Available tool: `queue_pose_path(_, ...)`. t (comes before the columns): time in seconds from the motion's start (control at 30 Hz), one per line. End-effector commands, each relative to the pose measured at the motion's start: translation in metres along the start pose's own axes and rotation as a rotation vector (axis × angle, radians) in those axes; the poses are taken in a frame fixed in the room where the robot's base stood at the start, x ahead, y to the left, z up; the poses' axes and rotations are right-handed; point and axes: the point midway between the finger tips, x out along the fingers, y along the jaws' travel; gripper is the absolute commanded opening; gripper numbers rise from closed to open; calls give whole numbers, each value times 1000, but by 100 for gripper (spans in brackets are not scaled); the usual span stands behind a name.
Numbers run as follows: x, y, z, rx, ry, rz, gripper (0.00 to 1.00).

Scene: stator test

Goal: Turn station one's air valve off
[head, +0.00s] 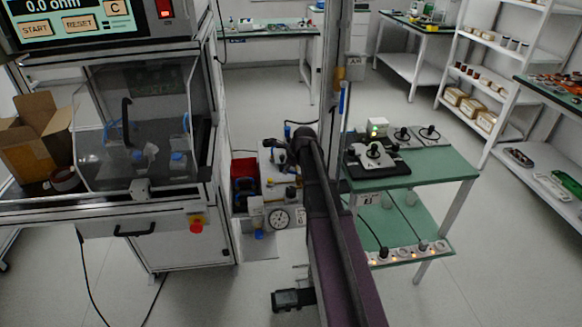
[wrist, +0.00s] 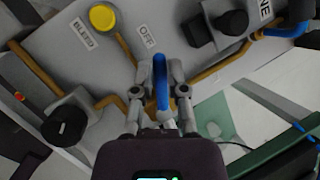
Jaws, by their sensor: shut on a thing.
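In the wrist view, my gripper (wrist: 160,92) is shut on a blue valve lever (wrist: 160,66), which stands between its two grey fingers. The lever runs up the picture, its upper end just below and right of the OFF label (wrist: 147,36). The valve body is mostly hidden behind the fingers. The grey panel (wrist: 55,45) also carries a BLEED label (wrist: 82,35) by a yellow button (wrist: 103,17). In the head view, the panel with its round gauge (head: 278,218) stands left of my arm. My arm hides part of the panel there, and the grip is not clear.
A blue hose (wrist: 288,31) leaves at upper right. A green table (head: 425,178) with devices stands right of my arm; a test cabinet (head: 185,255) stands left. Open floor lies behind.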

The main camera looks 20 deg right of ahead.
Motion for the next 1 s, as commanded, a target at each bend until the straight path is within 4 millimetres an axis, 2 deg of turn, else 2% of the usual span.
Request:
queue_pose_path(0.3, -1, 9, 2, -148, -37, 65, 0)
queue_pose_path(0.83, -2, 11, 2, -177, -45, 78, 0)
queue_pose_path(0.87, -2, 11, 2, -177, -45, 78, 27)
queue_pose_path(0.9, -2, 11, 2, -177, -45, 78, 39)
queue_pose_path(0.93, -2, 11, 1, -177, -44, 77, 48)
queue_pose_path(0.97, -2, 10, 1, -177, -44, 77, 52)
queue_pose_path(1.0, -2, 10, 1, -176, -43, 76, 52)
